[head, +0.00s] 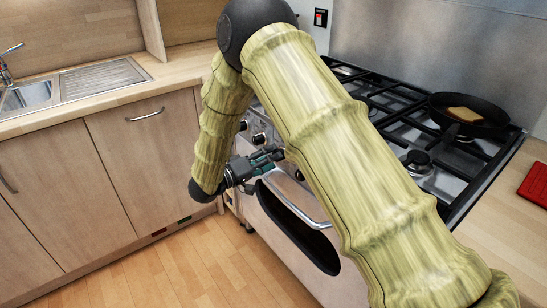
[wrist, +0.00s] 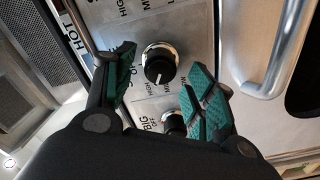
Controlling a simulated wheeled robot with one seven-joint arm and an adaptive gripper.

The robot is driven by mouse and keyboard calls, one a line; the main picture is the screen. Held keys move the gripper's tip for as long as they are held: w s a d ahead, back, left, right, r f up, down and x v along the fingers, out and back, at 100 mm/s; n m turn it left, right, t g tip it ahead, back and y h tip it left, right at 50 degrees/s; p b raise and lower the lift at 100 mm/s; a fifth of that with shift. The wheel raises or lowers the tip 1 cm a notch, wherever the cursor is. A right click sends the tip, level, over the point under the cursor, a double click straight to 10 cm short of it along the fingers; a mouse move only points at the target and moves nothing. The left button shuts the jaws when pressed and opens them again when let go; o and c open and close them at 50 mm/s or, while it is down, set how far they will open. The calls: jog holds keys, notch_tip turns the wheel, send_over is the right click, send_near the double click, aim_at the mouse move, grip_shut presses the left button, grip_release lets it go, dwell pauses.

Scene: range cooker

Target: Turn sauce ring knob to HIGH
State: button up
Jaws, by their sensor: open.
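My gripper (wrist: 165,70) is open, with green pads on its fingers. In the wrist view a black knob with a silver base (wrist: 159,63) sits between and beyond the fingertips; I cannot tell if they touch it. Its white pointer mark is toward the lower edge of the picture. HIGH and MIN labels are printed around it. The finger partly covers its ring label, so I cannot read whether it is the sauce ring. A second knob (wrist: 172,124), by the label BIG, is partly hidden. In the head view my gripper (head: 276,158) is at the cooker's front panel.
The oven door handle (head: 297,205) runs just below my gripper; it also shows in the wrist view (wrist: 275,60). A frying pan (head: 490,122) with a toast-like slice stands on the hob (head: 450,188). Wooden cabinets (head: 150,150) are to the left. Floor in front is clear.

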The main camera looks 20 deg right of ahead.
jog(key=v, duration=1)
